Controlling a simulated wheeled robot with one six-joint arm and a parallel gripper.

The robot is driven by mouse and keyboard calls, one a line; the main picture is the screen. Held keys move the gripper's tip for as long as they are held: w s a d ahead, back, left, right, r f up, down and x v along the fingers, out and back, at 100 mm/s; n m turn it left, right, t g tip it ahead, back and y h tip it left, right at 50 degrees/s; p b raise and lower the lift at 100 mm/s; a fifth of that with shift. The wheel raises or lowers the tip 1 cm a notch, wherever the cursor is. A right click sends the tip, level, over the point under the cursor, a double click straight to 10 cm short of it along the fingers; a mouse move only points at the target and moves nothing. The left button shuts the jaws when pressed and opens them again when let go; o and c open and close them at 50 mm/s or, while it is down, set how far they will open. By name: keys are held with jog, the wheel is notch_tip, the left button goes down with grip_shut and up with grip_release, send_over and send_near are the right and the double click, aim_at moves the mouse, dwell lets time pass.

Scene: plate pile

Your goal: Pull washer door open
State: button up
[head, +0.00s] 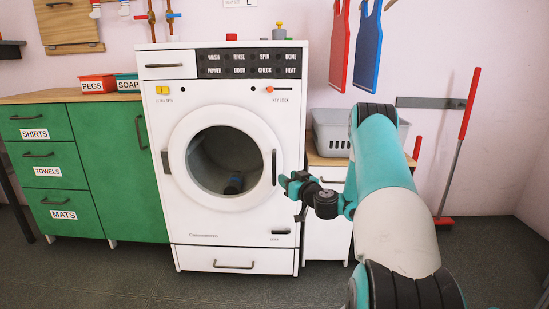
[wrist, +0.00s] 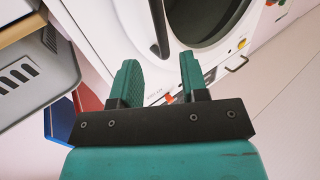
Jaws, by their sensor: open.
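The white washer (head: 190,235) stands against the back wall, with its round door (head: 177,155) shut. The dark vertical door handle (head: 274,167) is on the right side of the door ring. My gripper (head: 287,182) is just right of the handle in the head view, fingers apart and empty. In the wrist view the handle (wrist: 160,30) lies beyond and between the two green fingers (wrist: 160,75), apart from them. The door (wrist: 200,45) fills the area above the right finger.
A green cabinet (head: 125,150) with labelled drawers stands left of the washer. A white cabinet (head: 325,215) with a grey basket (head: 330,132) is close on the right, beside my arm. The floor (head: 130,280) in front is clear.

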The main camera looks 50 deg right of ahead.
aim_at(275, 169)
jog(key=x, duration=0.9)
jog(key=shift+w+f+p, duration=0.1)
jog(key=shift+w+p, duration=0.1)
jog(key=shift+p, duration=0.1)
grip_shut()
jog(key=shift+s, duration=0.1)
